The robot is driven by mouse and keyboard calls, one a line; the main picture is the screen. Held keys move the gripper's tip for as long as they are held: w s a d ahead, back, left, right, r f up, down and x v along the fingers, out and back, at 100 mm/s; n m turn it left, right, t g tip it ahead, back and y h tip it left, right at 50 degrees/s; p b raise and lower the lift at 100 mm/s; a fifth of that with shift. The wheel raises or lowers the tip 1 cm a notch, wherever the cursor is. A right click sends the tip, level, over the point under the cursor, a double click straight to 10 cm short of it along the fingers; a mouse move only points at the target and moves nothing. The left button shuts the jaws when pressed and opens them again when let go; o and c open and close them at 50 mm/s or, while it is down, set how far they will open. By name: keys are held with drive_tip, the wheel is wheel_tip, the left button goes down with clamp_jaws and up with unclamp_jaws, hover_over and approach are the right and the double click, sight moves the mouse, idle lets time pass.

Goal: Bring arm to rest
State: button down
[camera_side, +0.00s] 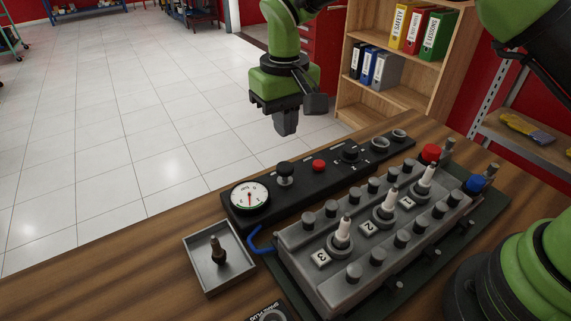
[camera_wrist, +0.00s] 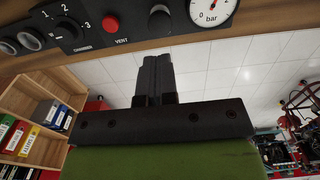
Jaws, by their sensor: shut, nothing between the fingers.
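My gripper (camera_side: 286,122) is shut and empty, with its fingers together. In the side view it hangs in the air above and behind the black control panel (camera_side: 300,176), apart from it. It also shows in the wrist view (camera_wrist: 157,62), with the panel (camera_wrist: 135,28) along the top of the picture. The grey engine trainer (camera_side: 372,240) stands on the wooden bench with three white spark plugs upright in it, beside labels 1, 2 and 3. A grey tray (camera_side: 203,277) at the left holds a dark plug-like part (camera_side: 217,252) standing upright.
The panel carries a pressure gauge (camera_side: 250,196), a red button (camera_side: 319,165) and several knobs. A red cap (camera_side: 431,153) and a blue cap (camera_side: 474,183) sit at the trainer's right end. A bookcase with binders (camera_side: 347,97) stands behind. The bench's left part (camera_side: 120,270) is clear.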

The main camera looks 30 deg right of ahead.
drive_tip(key=s+d+r+m+t+y, duration=0.1)
drive_tip(key=s+d+r+t, duration=0.2)
drive_tip(key=r, duration=0.5)
drive_tip(key=s+d+r+m+y, duration=0.1)
drive_tip(key=s+d+r, duration=0.3)
drive_tip(key=s+r, duration=0.25)
drive_tip(key=s+d+m+t, duration=0.1)
drive_tip(key=s+d+t, duration=0.1)
drive_tip(key=s, duration=0.5)
drive_tip(key=s+d+r+m+t, duration=0.1)
drive_tip(key=s+t, duration=0.1)
drive_tip(key=s, duration=0.6)
drive_tip(key=shift+d+r, duration=0.3)
drive_tip(key=shift+d, duration=0.1)
